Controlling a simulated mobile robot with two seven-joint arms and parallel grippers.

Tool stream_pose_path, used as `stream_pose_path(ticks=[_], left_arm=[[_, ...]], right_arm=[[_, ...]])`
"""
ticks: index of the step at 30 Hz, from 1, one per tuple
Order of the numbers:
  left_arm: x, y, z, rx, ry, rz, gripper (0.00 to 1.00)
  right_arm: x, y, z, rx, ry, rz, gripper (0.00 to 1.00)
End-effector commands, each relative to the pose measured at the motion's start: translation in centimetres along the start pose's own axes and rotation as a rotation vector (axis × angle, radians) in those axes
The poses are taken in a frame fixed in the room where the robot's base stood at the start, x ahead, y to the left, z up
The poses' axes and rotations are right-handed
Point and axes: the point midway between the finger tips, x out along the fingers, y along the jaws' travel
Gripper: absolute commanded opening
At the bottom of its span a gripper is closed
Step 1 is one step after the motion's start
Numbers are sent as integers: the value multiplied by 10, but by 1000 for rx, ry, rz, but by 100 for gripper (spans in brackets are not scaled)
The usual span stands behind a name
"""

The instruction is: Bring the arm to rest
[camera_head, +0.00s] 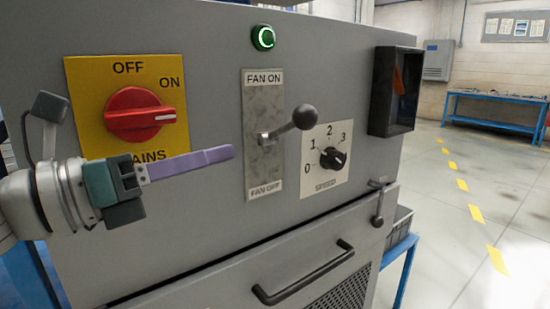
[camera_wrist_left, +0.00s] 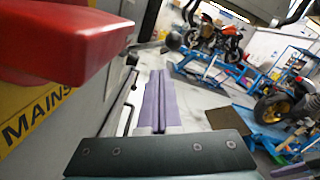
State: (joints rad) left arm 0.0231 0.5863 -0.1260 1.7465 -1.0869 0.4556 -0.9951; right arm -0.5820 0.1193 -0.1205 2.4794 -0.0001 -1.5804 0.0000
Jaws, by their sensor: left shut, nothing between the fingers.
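My left gripper (camera_head: 232,152) comes in from the left in the head view, in front of the grey panel. Its purple fingers are shut with nothing between them; they also show shut in the left wrist view (camera_wrist_left: 158,85). The fingers lie just below and right of the red mains knob (camera_head: 140,114) on its yellow plate (camera_head: 85,75). The fingertips point toward the fan lever (camera_head: 305,117), short of it. In the left wrist view the red knob (camera_wrist_left: 65,45) is large and close at upper left. My right gripper is not in view.
The panel carries a speed dial (camera_head: 333,158), a lit green button (camera_head: 263,37) and a black open box (camera_head: 395,90). A drawer handle (camera_head: 303,275) and a small latch lever (camera_head: 378,205) stick out below. Open floor (camera_head: 470,220) lies to the right. Motorcycles (camera_wrist_left: 213,38) stand beyond in the wrist view.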

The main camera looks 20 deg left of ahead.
Motion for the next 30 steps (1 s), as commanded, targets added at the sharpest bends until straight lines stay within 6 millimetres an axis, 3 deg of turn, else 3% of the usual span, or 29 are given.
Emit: stream_pose_path(ticks=[5,8,11,14,17,20,22,26,30], left_arm=[[0,0,2,-26,-18,10,0],[-2,2,10,-160,-103,61,0],[-11,12,20,-432,-257,165,0],[-32,31,17,-783,-430,306,0],[-61,50,-6,-1141,-586,471,0],[-94,58,-47,-1487,-723,663,0],[-118,53,-82,-1716,-806,819,0],[-160,21,-148,-2071,-924,1134,0],[-198,-35,-199,-2322,-997,1490,0]], right_arm=[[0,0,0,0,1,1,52],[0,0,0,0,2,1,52],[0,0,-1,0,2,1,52],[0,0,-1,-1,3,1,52],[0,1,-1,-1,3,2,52],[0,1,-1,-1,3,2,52],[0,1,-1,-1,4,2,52],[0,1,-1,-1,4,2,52],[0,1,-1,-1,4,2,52]])
